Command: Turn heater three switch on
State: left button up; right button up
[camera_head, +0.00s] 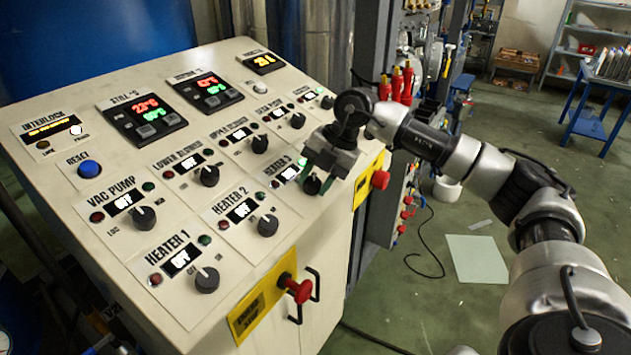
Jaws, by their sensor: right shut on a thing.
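The heater three switch (312,185) is a dark round knob on the sloped cream control panel, in the block labelled HEATER 3. My right gripper (318,176) reaches down from above and is shut on this knob, hiding most of it. The heater 3 display (290,173) beside it is lit, partly covered and too small to read surely. My left gripper is not in view.
Heater 2 (268,225) and heater 1 (206,280) knobs sit nearer on the panel, their displays reading OFF. Red buttons on yellow plates (380,179) stick out from the panel's right side. A dark post (374,60) stands close behind my right arm.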

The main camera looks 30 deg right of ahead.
jog(key=shift+m+t, duration=0.4)
jog(key=shift+m, duration=1)
jog(key=o, duration=0.9)
jog(key=shift+b+v, duration=1.4)
jog(key=shift+v, duration=4.1)
jog(key=shift+d+f, duration=0.15)
